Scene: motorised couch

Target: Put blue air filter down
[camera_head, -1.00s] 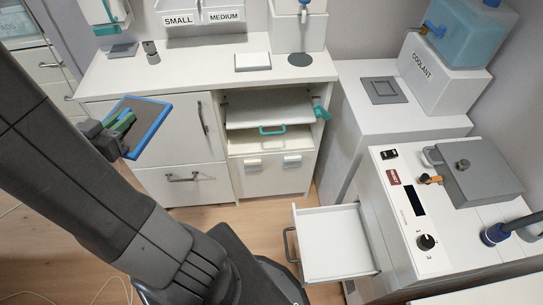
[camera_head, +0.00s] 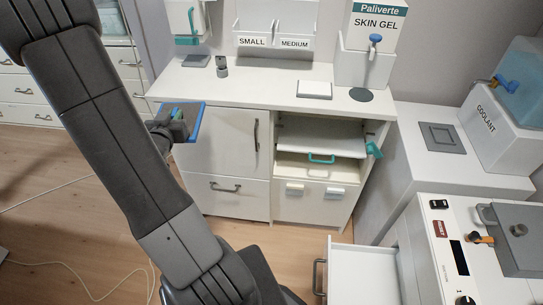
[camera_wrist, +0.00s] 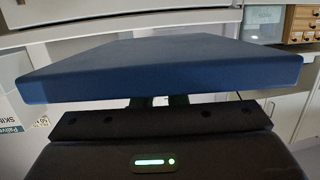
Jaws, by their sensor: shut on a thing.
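The blue air filter (camera_wrist: 165,70) is a flat, square, dark blue slab filling much of the wrist view. In the head view its bright blue frame (camera_head: 197,124) shows at the left front of the white cabinet (camera_head: 225,140), partly hidden behind my gripper. My gripper (camera_head: 176,122) is shut on the filter and holds it in the air, near the left end of the counter top. The fingers are mostly hidden under the filter in the wrist view.
The white counter top (camera_head: 235,88) has clear room at its middle left. A white pad (camera_head: 314,90) and a dark round disc (camera_head: 361,95) lie on it. A pulled-out drawer (camera_head: 362,275) stands low at the front. The coolant machine (camera_head: 490,130) is at the right.

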